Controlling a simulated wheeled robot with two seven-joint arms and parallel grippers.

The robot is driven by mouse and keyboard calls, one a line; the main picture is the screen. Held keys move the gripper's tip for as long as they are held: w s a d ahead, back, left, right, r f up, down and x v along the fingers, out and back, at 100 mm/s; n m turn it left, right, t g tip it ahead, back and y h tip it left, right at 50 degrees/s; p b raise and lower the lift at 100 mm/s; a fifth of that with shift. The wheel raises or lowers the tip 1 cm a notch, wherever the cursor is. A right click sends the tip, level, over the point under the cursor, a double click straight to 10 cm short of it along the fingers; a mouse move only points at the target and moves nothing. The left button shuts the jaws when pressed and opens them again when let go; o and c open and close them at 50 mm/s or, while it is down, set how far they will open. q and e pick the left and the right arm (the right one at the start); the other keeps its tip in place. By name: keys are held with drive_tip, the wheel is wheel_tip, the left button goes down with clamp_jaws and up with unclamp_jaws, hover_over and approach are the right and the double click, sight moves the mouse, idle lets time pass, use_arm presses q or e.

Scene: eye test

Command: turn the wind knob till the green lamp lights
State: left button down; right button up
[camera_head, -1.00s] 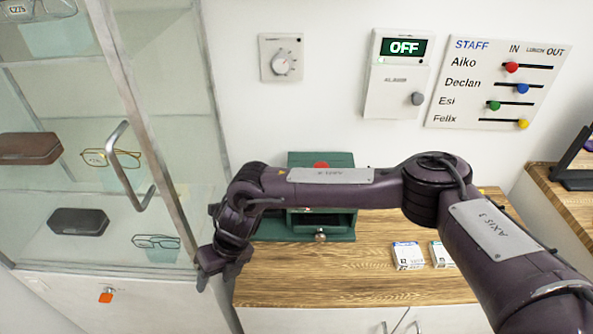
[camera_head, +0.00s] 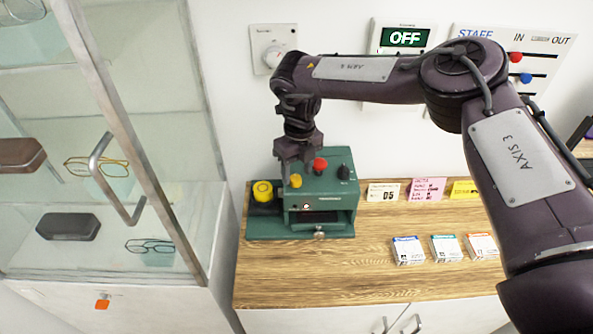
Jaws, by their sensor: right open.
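A green machine (camera_head: 330,186) stands on the wooden counter. Its top carries a red button (camera_head: 320,165), a black knob (camera_head: 344,172) and a small yellow part (camera_head: 296,181). A larger yellow knob (camera_head: 262,190) sits on its left side. I cannot read which one is marked wind. A small lamp-like spot (camera_head: 306,206) is on the front, pale and reddish, not green. My right gripper (camera_head: 297,168) is open, above the machine's top left, near the small yellow part; I cannot tell whether it touches. It hides part of the top. My left gripper is not in view.
A glass cabinet with a metal handle (camera_head: 105,180) stands at the left. Cards and small boxes (camera_head: 408,250) lie on the counter (camera_head: 300,280) to the right.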

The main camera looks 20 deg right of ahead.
drive_tip(key=shift+w+a+f, duration=0.1)
drive_tip(key=shift+w+f, duration=0.1)
drive_tip(key=shift+f, duration=0.8)
drive_tip(key=shift+s, duration=0.1)
drive_tip(key=c, duration=1)
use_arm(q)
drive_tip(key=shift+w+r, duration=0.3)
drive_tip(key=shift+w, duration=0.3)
